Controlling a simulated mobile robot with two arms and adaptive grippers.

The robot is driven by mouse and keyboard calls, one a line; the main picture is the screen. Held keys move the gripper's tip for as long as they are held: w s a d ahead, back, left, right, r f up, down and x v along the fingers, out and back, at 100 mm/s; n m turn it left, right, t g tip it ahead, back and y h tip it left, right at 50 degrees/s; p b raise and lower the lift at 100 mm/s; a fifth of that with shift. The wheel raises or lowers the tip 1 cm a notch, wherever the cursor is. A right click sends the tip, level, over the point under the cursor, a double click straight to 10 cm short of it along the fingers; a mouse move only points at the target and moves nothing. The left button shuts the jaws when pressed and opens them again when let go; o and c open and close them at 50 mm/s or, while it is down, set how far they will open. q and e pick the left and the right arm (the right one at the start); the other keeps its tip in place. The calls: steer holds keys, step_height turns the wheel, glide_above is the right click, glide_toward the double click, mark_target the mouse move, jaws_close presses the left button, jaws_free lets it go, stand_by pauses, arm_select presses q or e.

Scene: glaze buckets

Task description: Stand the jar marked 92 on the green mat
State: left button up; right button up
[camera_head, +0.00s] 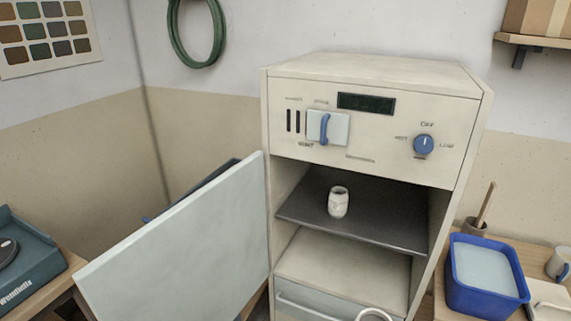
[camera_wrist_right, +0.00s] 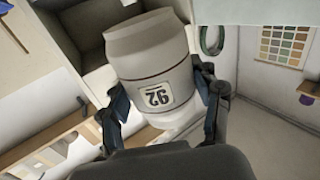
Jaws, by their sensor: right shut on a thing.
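The jar marked 92 (camera_wrist_right: 148,58) is pale grey with brown bands, and its label shows upside down in the right wrist view. My right gripper (camera_wrist_right: 160,88) is shut on it, with a dark finger on each side of the body. The jar appears held clear of any surface, though what lies below it is partly hidden. A white ring-like rim (camera_head: 373,314) shows at the bottom edge of the head view; I cannot tell what it belongs to. My left gripper is not in view. No green mat shows in either view.
A cream cabinet (camera_head: 366,170) stands open, its pale door (camera_head: 180,245) swung left. A small white jar (camera_head: 338,203) stands on its dark shelf (camera_head: 390,225). At right, a blue tub (camera_head: 487,300) and a mug (camera_head: 559,264) sit on a wooden counter.

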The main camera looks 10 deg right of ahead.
steer(key=shift+r, duration=0.15)
steer(key=w+a+r+n+g+y, duration=0.2)
steer(key=w+a+n+g+y, duration=0.2)
steer(key=a+y, duration=0.4)
steer(key=w+a+r+n+g+y, duration=0.3)
steer(key=w+a+n+g+y, duration=0.1)
steer(key=a+n+y, duration=0.4)
steer(key=shift+a+n+g, duration=0.3)
steer(key=shift+a+g, duration=0.15)
steer(key=shift+g, duration=0.45)
steer(key=shift+f, duration=0.1)
